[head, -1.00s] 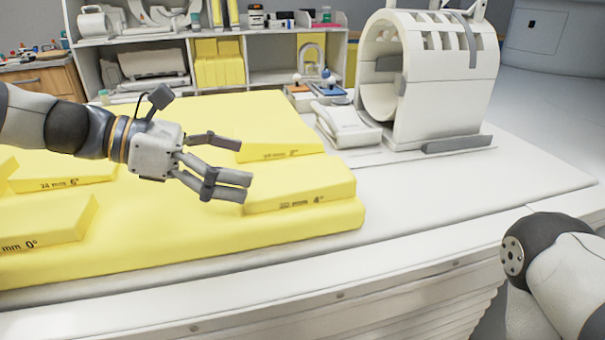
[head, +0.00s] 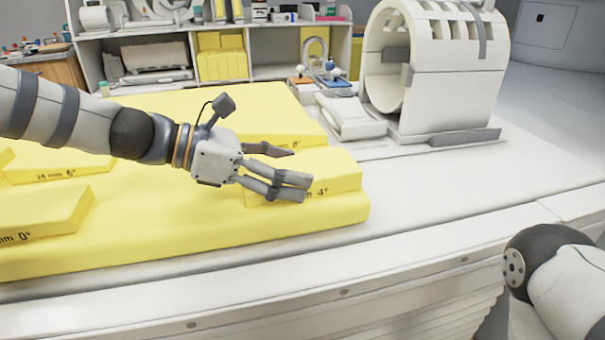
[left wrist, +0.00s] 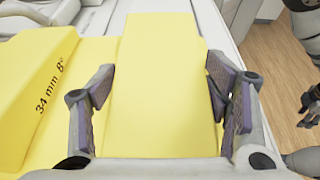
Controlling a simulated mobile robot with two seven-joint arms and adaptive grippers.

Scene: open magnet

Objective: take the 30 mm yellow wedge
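A yellow wedge marked 4° (head: 340,165) lies at the front right of a large yellow block (head: 150,238); its millimetre figure is hidden by my fingers. My left gripper (head: 298,169) is open and empty just above this wedge. In the left wrist view, a plain yellow wedge (left wrist: 157,60) lies between the spread fingers (left wrist: 160,88), with gaps on both sides. A wedge marked 34 mm 8° (left wrist: 38,85) stands left of it. My right arm shows at the right edge of the head view, without its gripper. Dark finger-like parts at the left wrist view's right edge are unclear.
More yellow wedges, one marked 6° (head: 60,170) and one 0° (head: 45,215), lie at left. A white cylindrical coil (head: 440,75) stands on the white table (head: 470,185) behind right. Shelves (head: 275,70) stand at the back. The table right of the block is clear.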

